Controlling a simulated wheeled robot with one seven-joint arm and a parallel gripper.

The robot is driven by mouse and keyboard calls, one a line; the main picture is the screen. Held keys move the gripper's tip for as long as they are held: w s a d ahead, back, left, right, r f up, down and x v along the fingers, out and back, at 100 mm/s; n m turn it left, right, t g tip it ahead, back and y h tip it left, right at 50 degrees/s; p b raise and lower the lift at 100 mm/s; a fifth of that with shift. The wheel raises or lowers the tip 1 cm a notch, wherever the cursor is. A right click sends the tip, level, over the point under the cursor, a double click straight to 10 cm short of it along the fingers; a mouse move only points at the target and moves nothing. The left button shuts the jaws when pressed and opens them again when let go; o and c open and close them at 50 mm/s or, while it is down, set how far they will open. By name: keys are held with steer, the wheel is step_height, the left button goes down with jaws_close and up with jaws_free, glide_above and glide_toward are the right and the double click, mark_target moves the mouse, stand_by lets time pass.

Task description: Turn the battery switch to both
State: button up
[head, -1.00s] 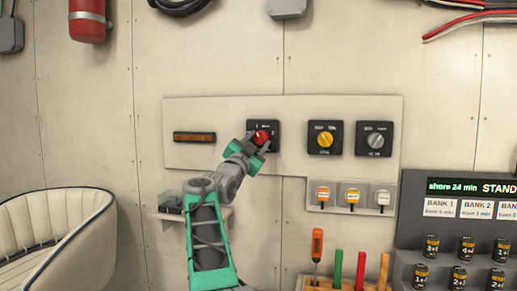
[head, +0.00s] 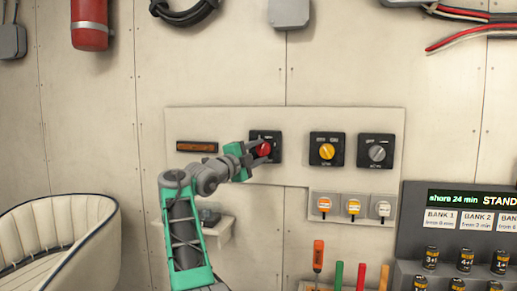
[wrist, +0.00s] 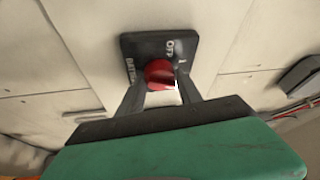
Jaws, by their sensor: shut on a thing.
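The battery switch is a red knob (head: 264,149) on a black square plate (head: 257,135), on the pale wall panel. The wrist view shows the knob (wrist: 158,72) close up, with OFF, a 1 and part of the word BATTERY on the plate (wrist: 138,46). My gripper (head: 260,151) reaches it from the left in the head view. Its two fingers (wrist: 157,90) are shut on the knob, one on each side. A white mark shows on the knob's edge, near the right finger in the wrist view. The BOTH label cannot be made out.
To the right on the panel are a yellow-knob switch (head: 327,151) and a grey-knob switch (head: 377,153). A brown bar (head: 197,146) is to the left. Upright-handled tools (head: 318,257) stand below.

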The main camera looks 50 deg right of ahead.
steer(key=shift+r, duration=0.1)
stand_by(0.4)
steer(key=o, duration=1.4)
steer(key=shift+c, duration=0.2)
steer(key=shift+a+f, duration=0.25)
steer(key=shift+a, duration=0.05)
steer(key=a+b, duration=0.3)
steer(key=a, duration=0.4)
steer(key=shift+f, duration=0.4)
